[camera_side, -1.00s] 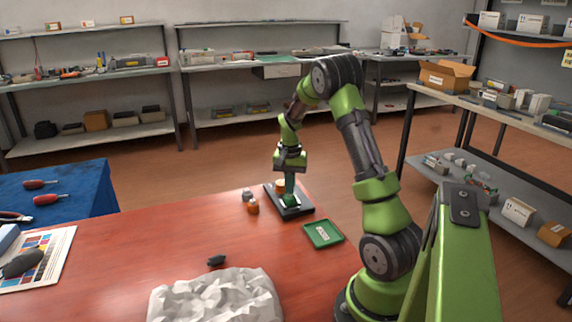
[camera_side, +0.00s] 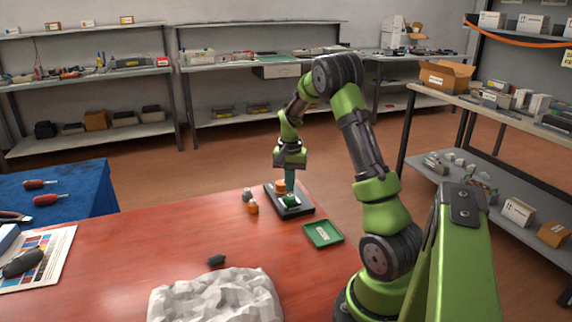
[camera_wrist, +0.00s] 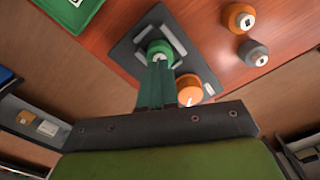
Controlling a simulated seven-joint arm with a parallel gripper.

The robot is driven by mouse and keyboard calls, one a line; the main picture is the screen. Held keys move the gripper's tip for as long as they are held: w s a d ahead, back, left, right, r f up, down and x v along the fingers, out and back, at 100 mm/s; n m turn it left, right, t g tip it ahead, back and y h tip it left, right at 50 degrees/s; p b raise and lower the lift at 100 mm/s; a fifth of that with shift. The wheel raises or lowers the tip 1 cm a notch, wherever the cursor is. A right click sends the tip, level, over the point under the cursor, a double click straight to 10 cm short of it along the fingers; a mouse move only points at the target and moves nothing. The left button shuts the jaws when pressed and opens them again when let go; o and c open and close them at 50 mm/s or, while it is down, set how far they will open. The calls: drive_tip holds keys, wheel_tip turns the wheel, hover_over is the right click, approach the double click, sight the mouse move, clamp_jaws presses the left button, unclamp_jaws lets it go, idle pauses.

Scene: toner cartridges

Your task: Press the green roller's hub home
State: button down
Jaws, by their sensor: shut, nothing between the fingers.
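The green roller (camera_side: 290,200) stands in the dark tray (camera_side: 304,211) on the red table; it also shows in the wrist view (camera_wrist: 160,50) with a pale hub spot on its top. An orange roller (camera_side: 279,186) sits in the same tray, behind the green one, and shows in the wrist view (camera_wrist: 189,88). My gripper (camera_side: 290,188) points down over the green roller, fingers together and empty. In the wrist view its fingertips (camera_wrist: 158,65) overlap the roller's edge. I cannot tell how deep the hub sits.
A grey piece (camera_side: 247,194) and an orange piece (camera_side: 253,206) stand on the table left of the dark tray. A green tray (camera_side: 323,234) lies in front right. A small black object (camera_side: 217,260) and a crumpled white mass (camera_side: 215,298) lie nearer the camera.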

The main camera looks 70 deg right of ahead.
wheel_tip(320, 180, up, 5)
drive_tip(key=shift+r, duration=0.15)
idle(0.4)
drive_tip(key=shift+s+a+f, duration=0.1)
drive_tip(key=shift+f, duration=0.25)
drive_tip(key=s+a+r+n+t, duration=0.2)
drive_tip(key=a+r+n, duration=0.1)
drive_tip(key=a, duration=0.8)
drive_tip(key=s+a+r+n+t+y, duration=0.1)
drive_tip(key=s+a+r+n+t, duration=0.1)
drive_tip(key=a, duration=0.9)
drive_tip(key=s+a+r+n+t+y, duration=0.1)
drive_tip(key=s+a+r+n+t, duration=0.2)
drive_tip(key=a, duration=0.9)
wheel_tip(320, 180, up, 5)
drive_tip(key=s+n, duration=0.1)
drive_tip(key=n, duration=0.2)
drive_tip(key=shift+f, duration=0.15)
